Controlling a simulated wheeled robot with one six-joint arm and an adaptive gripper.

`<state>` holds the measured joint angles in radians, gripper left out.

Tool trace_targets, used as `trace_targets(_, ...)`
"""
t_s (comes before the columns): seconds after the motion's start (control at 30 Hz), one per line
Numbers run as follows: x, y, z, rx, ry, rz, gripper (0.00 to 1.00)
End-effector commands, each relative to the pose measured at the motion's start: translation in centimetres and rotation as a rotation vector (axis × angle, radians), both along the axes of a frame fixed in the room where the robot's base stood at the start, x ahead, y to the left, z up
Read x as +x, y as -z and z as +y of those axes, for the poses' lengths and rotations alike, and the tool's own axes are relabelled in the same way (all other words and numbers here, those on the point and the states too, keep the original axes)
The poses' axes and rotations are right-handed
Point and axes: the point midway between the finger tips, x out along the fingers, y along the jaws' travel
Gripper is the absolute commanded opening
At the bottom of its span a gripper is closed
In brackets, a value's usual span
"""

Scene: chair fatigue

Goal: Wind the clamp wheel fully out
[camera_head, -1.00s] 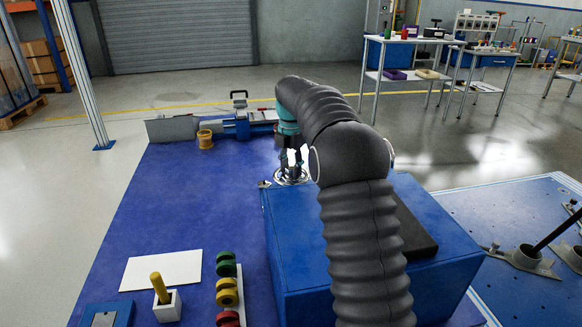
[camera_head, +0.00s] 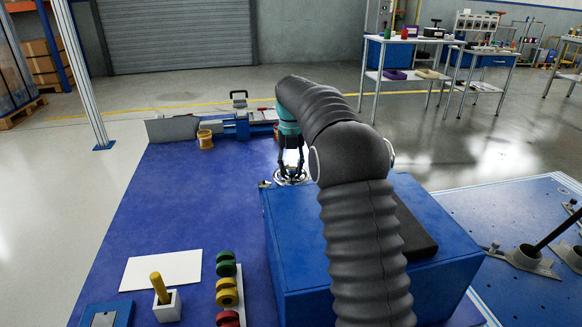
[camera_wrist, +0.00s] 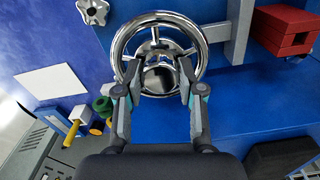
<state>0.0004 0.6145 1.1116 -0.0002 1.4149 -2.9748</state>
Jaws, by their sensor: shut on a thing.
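The clamp wheel (camera_wrist: 157,46) is a shiny chrome ring with spokes and a hub, at the top middle of the wrist view. In the head view the wheel (camera_head: 290,178) is small, at the far left corner of the blue block, partly hidden by my gripper. My gripper (camera_wrist: 159,72) is shut on the clamp wheel, with its two dark, teal-marked fingers reaching the near part of the ring from either side. In the head view my gripper (camera_head: 291,166) points down at the wheel. The exact finger contact is hard to tell.
The large blue block (camera_head: 300,240) stands beside the wheel and below my arm. A red block (camera_wrist: 284,30) and a small chrome knob (camera_wrist: 92,11) lie near the wheel. A white plate (camera_head: 162,270) and coloured discs (camera_head: 227,291) lie on the blue table's near side.

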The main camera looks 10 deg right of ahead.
Motion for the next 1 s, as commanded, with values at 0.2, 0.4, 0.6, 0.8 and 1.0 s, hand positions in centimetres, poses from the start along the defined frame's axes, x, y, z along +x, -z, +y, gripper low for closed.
trace_targets(0.2, -0.04, 0.11, 0.06, 0.0, -0.03, 0.003, 0.03)
trace_targets(0.4, -0.04, 0.11, 0.05, 0.0, -0.033, 0.003, 0.03)
trace_targets(0.6, -0.05, 0.12, 0.05, 0.0, -0.032, 0.003, 0.45)
trace_targets(0.8, -0.03, 0.08, 0.04, 0.0, -0.032, 0.002, 0.63)
trace_targets(1.0, -0.01, -0.08, 0.01, 0.0, -0.031, 0.001, 0.63)
